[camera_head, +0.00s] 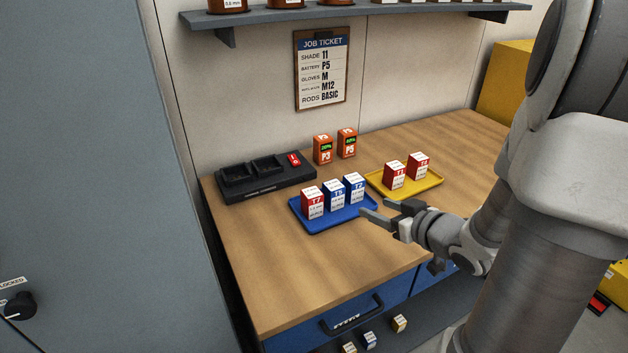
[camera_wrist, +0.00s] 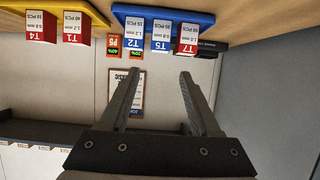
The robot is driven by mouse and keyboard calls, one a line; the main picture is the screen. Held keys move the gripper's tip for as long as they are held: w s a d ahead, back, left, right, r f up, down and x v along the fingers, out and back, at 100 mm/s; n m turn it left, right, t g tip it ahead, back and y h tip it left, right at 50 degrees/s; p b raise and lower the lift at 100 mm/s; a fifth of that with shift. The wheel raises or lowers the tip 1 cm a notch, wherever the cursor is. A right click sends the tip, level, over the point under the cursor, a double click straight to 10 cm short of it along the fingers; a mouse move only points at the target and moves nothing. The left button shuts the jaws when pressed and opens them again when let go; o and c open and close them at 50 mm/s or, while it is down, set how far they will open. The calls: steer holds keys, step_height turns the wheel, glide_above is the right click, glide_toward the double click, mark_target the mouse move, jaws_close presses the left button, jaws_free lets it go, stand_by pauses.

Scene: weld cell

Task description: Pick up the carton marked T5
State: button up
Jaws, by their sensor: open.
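The T5 carton (camera_head: 334,196) is white with a blue top band. It stands upright in the middle of the blue tray (camera_head: 336,226), between the red-topped T7 carton (camera_head: 313,203) and the blue-topped T2 carton (camera_head: 355,188). In the upside-down wrist view, the T5 carton (camera_wrist: 161,37) is near the top, between T2 (camera_wrist: 135,42) and T7 (camera_wrist: 187,38). My gripper (camera_head: 376,207) is open and empty, just right of the blue tray. Its fingers also show in the wrist view (camera_wrist: 158,76), apart from the cartons.
A yellow tray (camera_head: 430,185) with red-topped T1 (camera_head: 394,176) and T4 (camera_head: 418,166) cartons stands behind my gripper. A shelf (camera_head: 350,14) hangs above. The front of the bench (camera_head: 300,270) is clear.

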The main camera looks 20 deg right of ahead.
mark_target(338, 192)
steer(key=b+x, duration=0.2)
steer(key=x, duration=1.5)
steer(key=shift+w+f+b, duration=0.1)
steer(key=shift+f+b, duration=0.05)
steer(key=shift+b, duration=0.2)
jaws_close()
